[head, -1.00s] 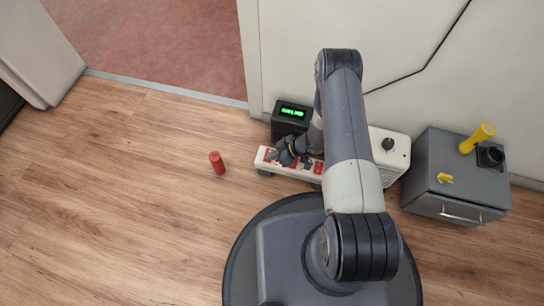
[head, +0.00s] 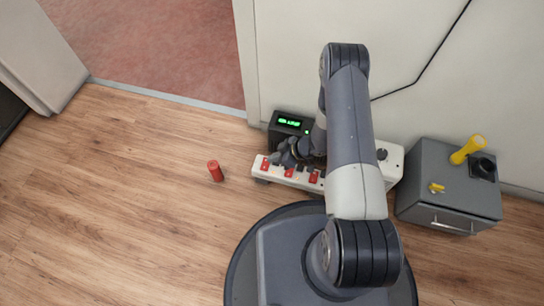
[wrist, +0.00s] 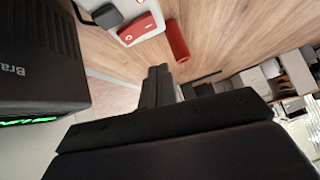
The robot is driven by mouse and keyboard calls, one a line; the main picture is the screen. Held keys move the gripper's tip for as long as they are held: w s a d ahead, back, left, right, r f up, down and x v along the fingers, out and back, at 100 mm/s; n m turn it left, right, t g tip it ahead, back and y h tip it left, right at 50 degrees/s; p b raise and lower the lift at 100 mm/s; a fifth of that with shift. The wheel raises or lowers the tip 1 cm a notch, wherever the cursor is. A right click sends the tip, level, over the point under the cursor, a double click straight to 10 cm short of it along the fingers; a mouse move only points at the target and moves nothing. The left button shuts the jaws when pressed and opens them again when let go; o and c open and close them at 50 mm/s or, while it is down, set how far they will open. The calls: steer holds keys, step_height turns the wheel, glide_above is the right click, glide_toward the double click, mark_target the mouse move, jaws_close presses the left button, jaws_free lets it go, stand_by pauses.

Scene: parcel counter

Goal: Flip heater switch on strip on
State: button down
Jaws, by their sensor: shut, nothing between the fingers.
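The white power strip (head: 302,181) lies on the floor by the wall, with red switches along its top. Red switches show at its left end (head: 265,164), middle (head: 289,172) and right (head: 314,177); my arm hides part of the strip. I cannot read which switch is the heater's, or tell their positions. My gripper (head: 276,158) is shut and empty, over the strip's back edge near the left switches. In the wrist view my shut fingers (wrist: 158,76) point past the strip's end (wrist: 133,37), apart from its red switch (wrist: 137,28).
A black box with a green display (head: 289,121) stands behind the strip, close to my gripper. A white unit with a dark knob (head: 393,164) and a grey cabinet (head: 447,185) are at right.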

steer(key=s+p+v, duration=0.1)
steer(key=p+v, duration=0.1)
steer(key=v, duration=0.5)
steer(key=shift+s+a, duration=0.15)
steer(key=shift+a, duration=0.05)
steer(key=b+x, duration=0.1)
steer(key=x, duration=0.2)
steer(key=w+b+x, duration=0.1)
steer(key=x, duration=0.2)
steer(key=b+x, duration=0.2)
steer(key=x, duration=0.2)
steer(key=shift+w+d+f, duration=0.15)
steer(key=shift+w+d, duration=0.1)
steer(key=p+v, duration=0.3)
steer(key=v, duration=0.4)
steer(key=shift+r, duration=0.25)
steer(key=shift+s+f, duration=0.1)
